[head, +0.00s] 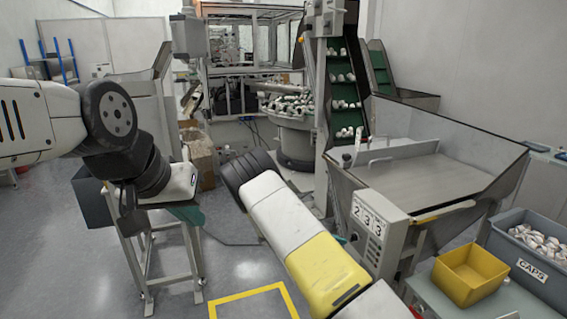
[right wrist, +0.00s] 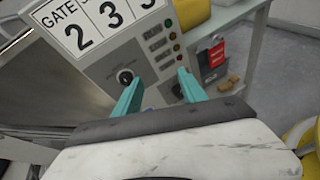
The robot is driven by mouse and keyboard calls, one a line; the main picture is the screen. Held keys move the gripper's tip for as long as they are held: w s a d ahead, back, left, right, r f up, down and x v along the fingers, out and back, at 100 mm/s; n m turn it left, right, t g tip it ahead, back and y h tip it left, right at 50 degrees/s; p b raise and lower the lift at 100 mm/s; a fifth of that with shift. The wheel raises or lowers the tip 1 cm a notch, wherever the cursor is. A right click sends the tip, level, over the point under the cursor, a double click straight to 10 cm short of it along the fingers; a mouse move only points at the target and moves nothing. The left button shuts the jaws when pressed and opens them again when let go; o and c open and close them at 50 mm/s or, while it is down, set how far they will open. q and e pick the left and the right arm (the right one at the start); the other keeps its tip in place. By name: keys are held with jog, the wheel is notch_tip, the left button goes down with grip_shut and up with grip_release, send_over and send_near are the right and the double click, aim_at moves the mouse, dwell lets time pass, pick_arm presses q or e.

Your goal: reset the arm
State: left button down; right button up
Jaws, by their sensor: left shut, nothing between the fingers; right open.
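My left arm comes in from the left in the head view. Its gripper (head: 188,210) is low beside a small grey stand, its fingers shut and only partly clear. My right arm reaches forward from the bottom right with white and yellow links. In the head view its gripper is mostly hidden behind the arm, near the front of the control panel (head: 371,233). In the right wrist view my right gripper (right wrist: 158,82) has its two teal fingers apart with nothing between them. They point at the panel (right wrist: 145,55), with its knob, small buttons and number plate.
A large metal hopper (head: 490,178) stands behind the panel, with a green conveyor (head: 342,92) beyond it. A yellow bin (head: 468,275) and a grey crate of caps (head: 517,262) stand at the right. A cardboard box (head: 199,158) is behind the stand (head: 190,240). Floor is open in the middle.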

jog(key=s+a+r+m+t+y, duration=0.3)
jog(key=s+r+m+y, duration=0.5)
jog(key=s+r, duration=0.5)
jog(key=s+a+r+m+t+y, duration=0.2)
jog(key=s+a+r+m+y, duration=0.2)
jog(key=s+r, duration=1)
notch_tip(320, 180, up, 7)
jog(key=m+y, duration=0.3)
jog(key=y, duration=0.1)
jog(key=shift+s+m+t, duration=0.3)
jog(key=shift+m+t, duration=0.1)
